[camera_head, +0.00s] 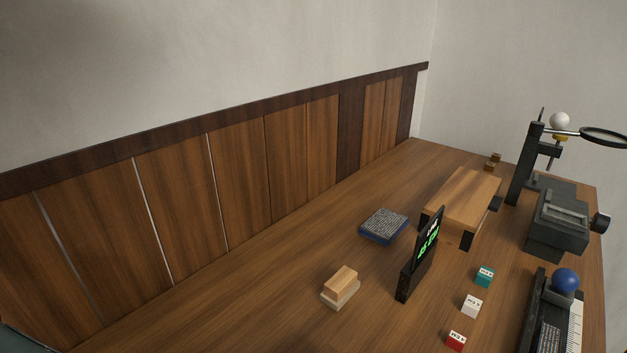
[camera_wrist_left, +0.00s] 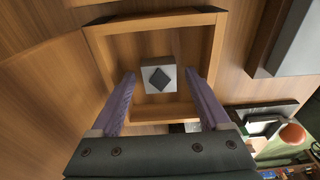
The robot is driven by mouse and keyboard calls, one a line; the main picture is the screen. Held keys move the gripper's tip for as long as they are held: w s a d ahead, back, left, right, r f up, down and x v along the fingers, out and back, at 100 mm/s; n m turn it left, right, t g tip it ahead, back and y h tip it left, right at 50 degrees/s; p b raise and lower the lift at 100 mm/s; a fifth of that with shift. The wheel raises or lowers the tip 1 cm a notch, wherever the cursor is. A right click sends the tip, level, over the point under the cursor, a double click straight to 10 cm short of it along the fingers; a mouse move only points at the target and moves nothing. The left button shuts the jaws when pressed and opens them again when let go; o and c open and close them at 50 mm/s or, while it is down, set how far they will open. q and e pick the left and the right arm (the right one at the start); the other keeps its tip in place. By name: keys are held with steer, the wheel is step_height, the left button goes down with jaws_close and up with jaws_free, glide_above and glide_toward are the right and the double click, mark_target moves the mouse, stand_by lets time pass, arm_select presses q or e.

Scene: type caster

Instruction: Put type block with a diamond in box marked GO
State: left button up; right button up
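In the left wrist view, a pale block (camera_wrist_left: 159,87) with a dark diamond on its upper face sits within a square wooden box (camera_wrist_left: 98,60). My left gripper (camera_wrist_left: 160,78) points down at the block, its two purple fingers spread either side with a gap to each side of it. I cannot tell whether the block rests on the box's floor. No GO mark is readable on the box. In the head view neither gripper shows, and I cannot see this box or block there.
In the head view, teal (camera_head: 484,276), white (camera_head: 471,306) and red (camera_head: 456,341) blocks stand at the right front. A dark sign (camera_head: 420,262) with green text, a wooden piece on a pale base (camera_head: 341,288), a blue-edged pad (camera_head: 384,226) and a dark machine (camera_head: 556,222) are nearby.

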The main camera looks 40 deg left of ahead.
arm_select(q)
steer(key=shift+r, duration=0.3)
step_height(320, 180, up, 12)
steer(key=w+p, duration=0.1)
steer(key=p, duration=0.1)
steer(key=shift+w+f+p, duration=0.2)
steer(key=shift+w+p, duration=0.05)
steer(key=shift+p, duration=0.05)
steer(key=shift+d, duration=0.2)
